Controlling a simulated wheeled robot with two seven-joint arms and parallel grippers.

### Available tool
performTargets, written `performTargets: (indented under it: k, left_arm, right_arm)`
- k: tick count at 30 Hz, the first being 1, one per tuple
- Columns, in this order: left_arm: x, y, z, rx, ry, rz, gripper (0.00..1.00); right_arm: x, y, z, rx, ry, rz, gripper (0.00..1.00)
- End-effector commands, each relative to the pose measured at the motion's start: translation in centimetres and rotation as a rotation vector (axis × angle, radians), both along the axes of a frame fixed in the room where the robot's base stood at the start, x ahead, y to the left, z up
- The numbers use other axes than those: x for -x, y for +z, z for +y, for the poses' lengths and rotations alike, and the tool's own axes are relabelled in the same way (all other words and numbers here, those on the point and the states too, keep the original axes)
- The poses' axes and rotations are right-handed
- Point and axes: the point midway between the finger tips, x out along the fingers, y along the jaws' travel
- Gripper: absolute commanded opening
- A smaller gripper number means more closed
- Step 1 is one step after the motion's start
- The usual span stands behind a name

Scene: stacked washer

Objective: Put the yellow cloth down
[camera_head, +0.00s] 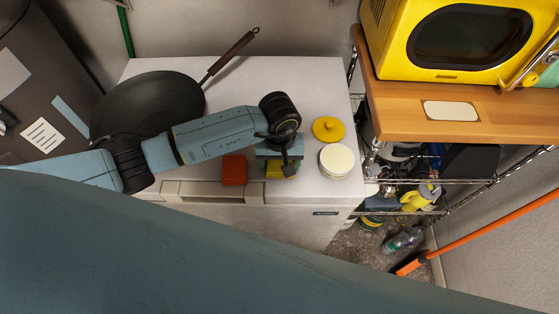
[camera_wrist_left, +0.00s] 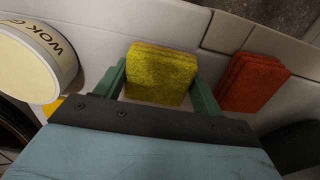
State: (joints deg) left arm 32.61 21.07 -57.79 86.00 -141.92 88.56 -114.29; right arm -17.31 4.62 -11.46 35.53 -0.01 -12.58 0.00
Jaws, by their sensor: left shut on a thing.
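The yellow cloth (camera_head: 283,174) is a small, thick square pad at the front of the white washer top (camera_head: 300,101). It shows fully in the left wrist view (camera_wrist_left: 161,73), between the two green fingers. My left gripper (camera_head: 280,164) is shut on the yellow cloth, with a finger at each side of it. In the head view the gripper hides part of the cloth. I cannot tell whether the cloth touches the surface below. My right gripper is in neither view.
A red-orange cloth (camera_head: 234,170) lies left of the yellow one. A white round tub (camera_head: 336,161) and a yellow lid (camera_head: 328,129) stand to the right. A black wok (camera_head: 150,101) is at the back left. A wooden shelf (camera_head: 470,112) with a yellow microwave (camera_head: 450,45) is at right.

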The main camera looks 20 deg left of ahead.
Motion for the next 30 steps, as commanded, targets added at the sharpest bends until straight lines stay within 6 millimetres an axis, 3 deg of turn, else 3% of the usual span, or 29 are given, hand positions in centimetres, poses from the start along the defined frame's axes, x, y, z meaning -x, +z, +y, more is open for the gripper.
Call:
performTargets:
  k: [6,7,11,23,30]
  left_arm:
    - [0.0,-0.5,0.0,-0.001,-0.001,0.000,0.43]
    - [0.0,-0.4,0.0,-0.001,-0.001,0.001,0.72]
    - [0.0,-0.3,0.0,-0.001,0.000,0.001,0.89]
    - [0.0,0.2,0.0,0.000,0.001,0.001,0.90]
    - [-0.2,4.7,0.1,0.001,-0.001,-0.005,0.90]
  right_arm:
    - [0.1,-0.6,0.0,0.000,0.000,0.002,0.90]
    - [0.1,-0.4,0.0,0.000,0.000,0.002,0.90]
    - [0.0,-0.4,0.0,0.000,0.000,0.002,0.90]
    - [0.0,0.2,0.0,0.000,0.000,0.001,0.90]
    - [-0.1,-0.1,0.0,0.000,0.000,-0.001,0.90]
